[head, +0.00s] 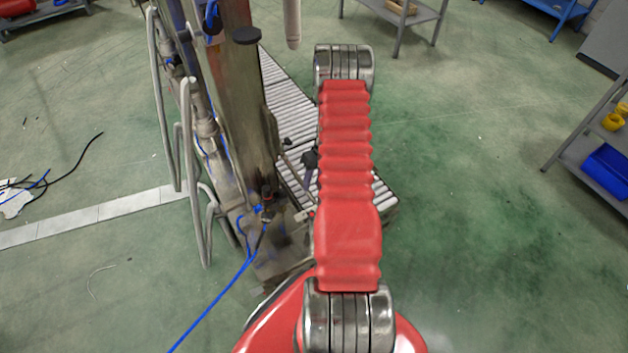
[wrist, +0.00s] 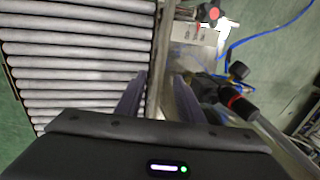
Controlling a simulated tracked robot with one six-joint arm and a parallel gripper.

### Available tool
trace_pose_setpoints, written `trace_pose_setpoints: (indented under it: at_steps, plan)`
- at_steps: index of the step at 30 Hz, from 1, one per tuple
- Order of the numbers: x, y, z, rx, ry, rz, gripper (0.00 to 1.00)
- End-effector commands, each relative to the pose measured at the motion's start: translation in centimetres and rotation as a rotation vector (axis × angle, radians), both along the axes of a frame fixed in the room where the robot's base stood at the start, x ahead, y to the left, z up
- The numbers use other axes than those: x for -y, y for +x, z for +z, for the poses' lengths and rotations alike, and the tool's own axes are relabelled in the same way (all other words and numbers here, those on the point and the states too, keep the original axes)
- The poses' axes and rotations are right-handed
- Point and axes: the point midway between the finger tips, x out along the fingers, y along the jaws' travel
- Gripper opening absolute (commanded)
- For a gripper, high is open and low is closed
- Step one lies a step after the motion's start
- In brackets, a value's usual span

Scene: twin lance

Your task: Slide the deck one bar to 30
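A roller conveyor deck (head: 286,95) runs beside the machine column in the head view, and its grey rollers fill the left of the wrist view (wrist: 80,65). I cannot tell which part is the deck one bar, and no 30 mark can be read. My gripper (wrist: 160,88) has its two dark fingers apart, with a gap between them. The conveyor's metal side rail (wrist: 163,60) shows in and beyond that gap; contact cannot be told. A red knob (wrist: 210,13) sits by a small labelled plate (wrist: 192,36). In the head view my red arm hides part of the conveyor.
A black fitting with a red ring (wrist: 238,104) stands right of the fingers, near blue hoses. The machine column (head: 235,90) with pipes stands left of my arm. Shelves (head: 600,150) stand at the right. The green floor between is clear.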

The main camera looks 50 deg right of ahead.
Motion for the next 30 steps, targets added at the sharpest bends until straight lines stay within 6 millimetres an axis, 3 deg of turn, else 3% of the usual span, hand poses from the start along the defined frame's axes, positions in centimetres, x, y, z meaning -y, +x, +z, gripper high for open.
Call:
trace_pose_setpoints:
  at_steps: [21, 30]
  plan:
    - [-1.5, 0.4, -5.8, -0.002, 0.002, 0.0, 0.34]
    - [-1.7, 0.5, -6.8, 0.0, -0.001, 0.0, 0.34]
